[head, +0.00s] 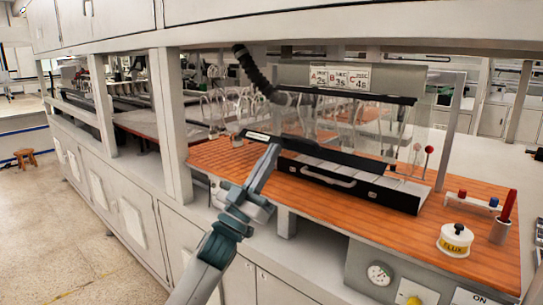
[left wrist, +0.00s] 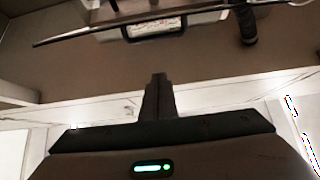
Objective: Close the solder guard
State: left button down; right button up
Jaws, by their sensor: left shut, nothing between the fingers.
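The solder guard (head: 345,125) is a clear panel with a dark top rail and a dark lower bar, on the solder station at the centre right of the head view. Its lower bar runs just above the station's black front, which has a pale handle (head: 328,176). My left gripper (head: 273,149) is shut and empty, close in front of the left part of that bar; I cannot tell whether it touches. My right gripper is out of view.
A black hose (head: 256,72) hangs at the guard's upper left. On the orange bench top (head: 226,158) stand a flux pot (head: 455,240), a red-and-blue rack (head: 478,201) and a cup with a red stick (head: 500,232). Posts flank the bench.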

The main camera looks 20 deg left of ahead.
aim_at(290, 141)
pick_arm(q)
jog(key=p+x, duration=0.4)
jog(key=x, duration=0.5)
jog(key=f, duration=0.2)
jog(key=w+f+p, duration=0.1)
jog(key=f, duration=0.1)
jog(key=shift+d, duration=0.2)
jog(key=shift+f, duration=0.1)
